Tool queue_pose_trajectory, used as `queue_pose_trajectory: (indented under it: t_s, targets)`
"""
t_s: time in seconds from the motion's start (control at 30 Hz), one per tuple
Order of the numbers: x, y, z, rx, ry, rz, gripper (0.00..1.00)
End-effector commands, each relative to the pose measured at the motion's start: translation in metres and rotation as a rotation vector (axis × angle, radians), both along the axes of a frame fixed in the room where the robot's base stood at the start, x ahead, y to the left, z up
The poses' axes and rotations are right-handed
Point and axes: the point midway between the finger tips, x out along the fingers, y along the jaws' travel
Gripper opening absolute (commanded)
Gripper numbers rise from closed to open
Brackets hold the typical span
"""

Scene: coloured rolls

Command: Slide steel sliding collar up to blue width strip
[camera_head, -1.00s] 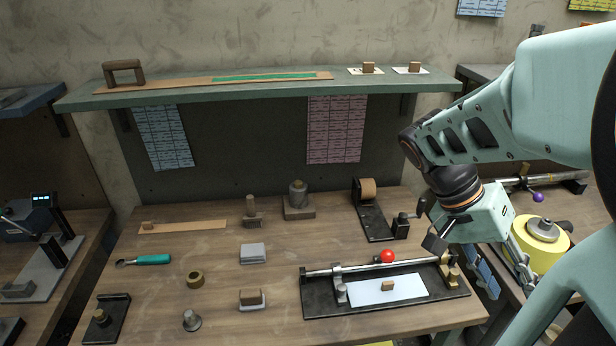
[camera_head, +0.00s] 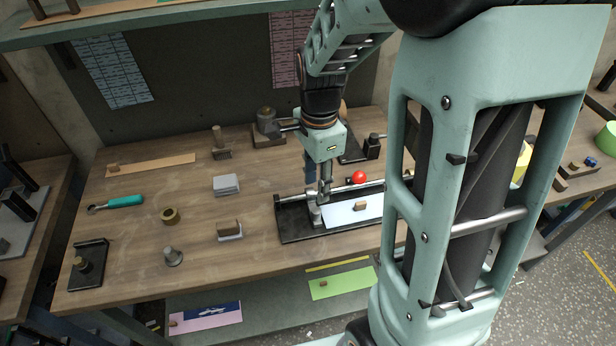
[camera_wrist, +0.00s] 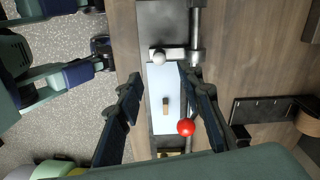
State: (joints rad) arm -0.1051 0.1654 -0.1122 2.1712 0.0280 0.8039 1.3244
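The steel sliding collar (camera_wrist: 178,54) sits across a steel rod (camera_wrist: 195,22) over a black base plate, with a round knob at one end. In the head view the collar's lower part (camera_head: 316,214) shows below my gripper. The pale blue strip (camera_wrist: 158,78) lies flat on the plate beside the collar, with a small wooden block on it. Collar and strip edges look very close; I cannot tell if they touch. My gripper (camera_head: 325,188) points down over the collar end of the rod and hides part of it. In the wrist view its fingers (camera_wrist: 160,82) are apart and empty.
A red ball knob (camera_wrist: 186,127) stands beside the strip, on the rod side. The black base plate (camera_head: 295,225) is near the bench's front edge. A tape holder (camera_head: 352,150) stands behind. Several blocks and rolls stand on the bench to the left.

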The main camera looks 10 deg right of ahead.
Motion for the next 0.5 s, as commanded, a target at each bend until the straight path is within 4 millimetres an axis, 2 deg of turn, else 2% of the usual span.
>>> queue_pose_trajectory:
  t_s: [0.3, 0.5]
  targets:
    - [-0.002, -0.001, -0.062, -0.002, 0.008, 0.001, 0.34]
    - [-0.001, -0.001, -0.084, -0.002, 0.004, 0.002, 0.34]
